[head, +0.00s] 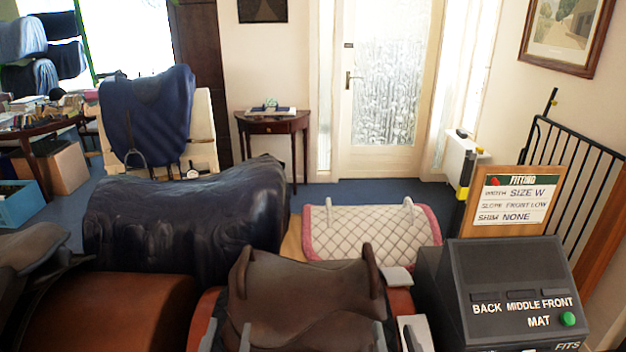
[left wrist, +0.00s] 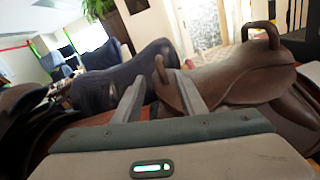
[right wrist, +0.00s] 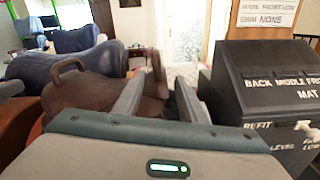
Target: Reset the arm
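My left gripper (head: 227,335) is at the bottom of the head view, left of the brown saddle's near part. In the left wrist view its fingers (left wrist: 160,82) stand apart with nothing visible held. My right gripper (head: 396,335) is at the saddle's right side, near the dark console. In the right wrist view its fingers (right wrist: 160,84) stand apart too, with no object clearly between them. The brown saddle (head: 300,285), with two upright horn-like handles, sits on a reddish-brown stand (head: 203,318). It also shows in the left wrist view (left wrist: 235,75) and right wrist view (right wrist: 90,92).
The console (head: 510,270) with a green button (head: 567,319) stands right. A fitting board (head: 513,201) reads SIZE W, FRONT LOW, NONE. A quilted pink-edged pad (head: 370,236) lies behind the saddle. A dark blue padded form (head: 185,220) and another stand (head: 110,312) fill the left.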

